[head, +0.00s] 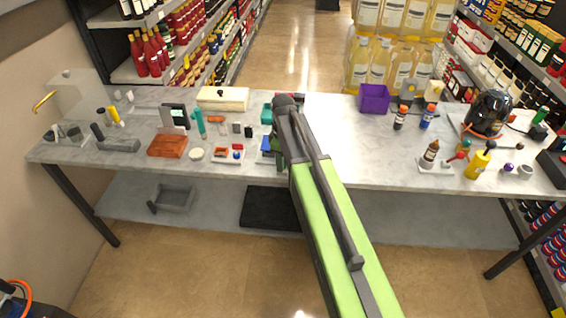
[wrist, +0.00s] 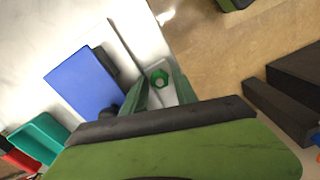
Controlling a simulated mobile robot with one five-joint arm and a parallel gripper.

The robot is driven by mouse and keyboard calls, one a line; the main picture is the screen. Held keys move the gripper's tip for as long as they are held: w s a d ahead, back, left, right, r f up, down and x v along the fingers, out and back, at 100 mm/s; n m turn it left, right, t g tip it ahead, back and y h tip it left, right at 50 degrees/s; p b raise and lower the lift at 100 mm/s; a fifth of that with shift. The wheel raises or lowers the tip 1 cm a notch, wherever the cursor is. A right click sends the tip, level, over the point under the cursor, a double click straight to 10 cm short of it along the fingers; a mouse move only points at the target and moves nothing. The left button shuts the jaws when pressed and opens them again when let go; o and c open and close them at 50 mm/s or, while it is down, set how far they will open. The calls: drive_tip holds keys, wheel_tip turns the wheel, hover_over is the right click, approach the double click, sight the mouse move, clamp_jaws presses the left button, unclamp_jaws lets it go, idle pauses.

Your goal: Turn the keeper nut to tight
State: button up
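The blue block shows partly in the head view (head: 267,144), beside my arm. My gripper (wrist: 160,91) is open, with one dark green finger on each side of the nut in the picture. Contact cannot be told. In the head view my arm hides the nut.
The long grey table (head: 345,150) has a clear stretch right of my arm. A purple bin (head: 374,98) stands at its back. A brown block (head: 167,146) and small parts crowd the left. A teal piece (wrist: 38,137) lies near the blue block. Bottles and a kettle stand right.

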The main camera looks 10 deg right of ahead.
clamp_jaws()
drive_tip(key=shift+d, duration=0.1)
drive_tip(key=m, duration=0.5)
drive_tip(key=shift+m, duration=0.4)
drive_tip(key=m, duration=1.1)
drive_tip(key=shift+m, duration=0.4)
drive_tip(key=m, duration=0.6)
drive_tip(key=shift+m, duration=0.3)
